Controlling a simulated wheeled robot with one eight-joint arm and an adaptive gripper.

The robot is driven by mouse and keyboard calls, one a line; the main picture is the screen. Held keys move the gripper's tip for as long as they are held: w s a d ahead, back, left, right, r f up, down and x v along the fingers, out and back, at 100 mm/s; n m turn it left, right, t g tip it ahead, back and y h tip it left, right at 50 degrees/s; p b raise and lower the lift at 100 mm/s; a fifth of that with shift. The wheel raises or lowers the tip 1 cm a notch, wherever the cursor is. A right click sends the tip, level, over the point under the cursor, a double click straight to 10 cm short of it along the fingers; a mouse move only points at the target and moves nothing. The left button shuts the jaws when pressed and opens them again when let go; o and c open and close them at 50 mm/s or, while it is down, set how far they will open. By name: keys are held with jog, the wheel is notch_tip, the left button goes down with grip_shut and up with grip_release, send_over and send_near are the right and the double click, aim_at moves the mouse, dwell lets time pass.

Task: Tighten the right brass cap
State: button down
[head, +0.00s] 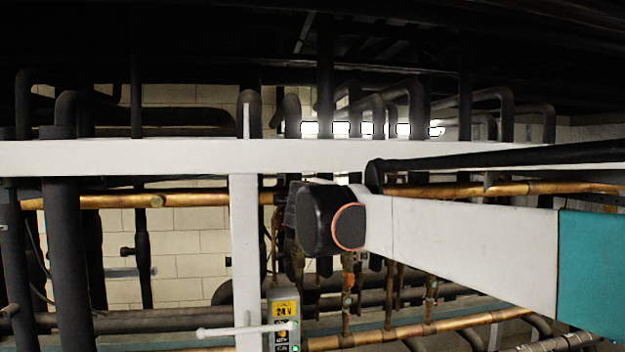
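My white and teal arm reaches in from the right and ends at a black joint with an orange ring in the middle of the head view. Dark parts show just behind this joint, but I cannot make out my gripper or its fingertips. Thin copper lines with fittings (347,298) hang below and behind the joint. No brass cap can be clearly told apart among them, and my arm hides part of that area.
A white frame has a crossbar (120,157) and an upright (245,230) left of my arm. A box marked 24V (285,309) sits low beside the upright, with a white rod (235,331) before it. Copper pipes (100,202) and dark pipes (70,250) crowd the rack.

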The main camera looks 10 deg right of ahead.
jog(key=shift+s+a, duration=0.1)
jog(key=shift+s, duration=0.1)
jog(key=c, duration=1.6)
grip_release()
jog(key=shift+o, duration=1.3)
jog(key=shift+w, duration=0.15)
jog(key=v, duration=0.7)
jog(key=shift+s, duration=0.2)
